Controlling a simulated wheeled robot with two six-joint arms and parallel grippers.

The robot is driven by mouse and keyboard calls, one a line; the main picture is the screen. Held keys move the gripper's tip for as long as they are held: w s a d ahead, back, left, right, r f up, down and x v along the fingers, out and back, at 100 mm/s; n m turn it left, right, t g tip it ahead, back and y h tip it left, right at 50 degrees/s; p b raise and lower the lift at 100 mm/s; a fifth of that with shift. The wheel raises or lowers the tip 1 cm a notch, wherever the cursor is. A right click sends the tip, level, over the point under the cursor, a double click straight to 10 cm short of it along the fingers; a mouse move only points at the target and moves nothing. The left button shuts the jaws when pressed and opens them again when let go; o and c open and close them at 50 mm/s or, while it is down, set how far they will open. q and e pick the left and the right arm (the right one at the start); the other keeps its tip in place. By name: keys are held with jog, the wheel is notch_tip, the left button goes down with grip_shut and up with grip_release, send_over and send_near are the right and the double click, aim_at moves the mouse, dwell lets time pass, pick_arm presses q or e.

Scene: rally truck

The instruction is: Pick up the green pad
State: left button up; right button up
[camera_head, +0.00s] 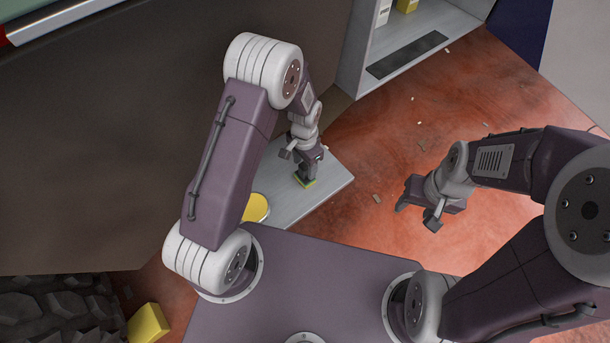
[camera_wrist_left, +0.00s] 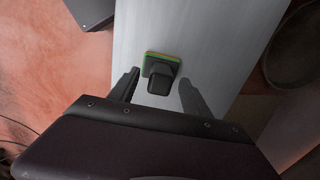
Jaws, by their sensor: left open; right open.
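The green pad (camera_head: 309,182) lies on a light grey board or shelf (camera_head: 335,181), mostly under my left gripper in the head view. In the left wrist view the green pad (camera_wrist_left: 149,56) shows a green rim with a dark block-like handle (camera_wrist_left: 160,81) on it. My left gripper (camera_head: 308,177) is open, its two fingers (camera_wrist_left: 158,91) on either side of the dark handle with gaps on both sides. Whether the fingertips reach the handle's height is hard to tell. My right gripper (camera_head: 418,208) is open and empty, over the reddish floor at the right.
A yellow round thing (camera_head: 256,208) stands on the grey board near my left arm. A grey shelf unit (camera_head: 408,50) with small boxes stands at the back. A yellow block (camera_head: 148,324) and dark rubble (camera_head: 55,315) lie at the lower left. Small chips litter the red floor.

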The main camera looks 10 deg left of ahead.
pick_arm(q)
notch_tip(320, 180, down, 3)
jog(key=shift+w+r, duration=0.1)
jog(key=shift+r, duration=0.1)
grip_shut()
jog(key=shift+r, duration=0.15)
jog(key=r, duration=0.4)
jog(key=shift+d+r+p, duration=0.3)
jog(key=shift+d+p, duration=0.05)
jog(key=shift+d, duration=0.05)
jog(key=s+d+r, duration=0.2)
jog(key=d+r, duration=0.4)
jog(key=d, duration=0.4)
jog(key=shift+d+r+p, duration=0.15)
jog(key=shift+d+p, duration=0.2)
jog(key=shift+p, duration=0.1)
jog(key=shift+s, duration=0.1)
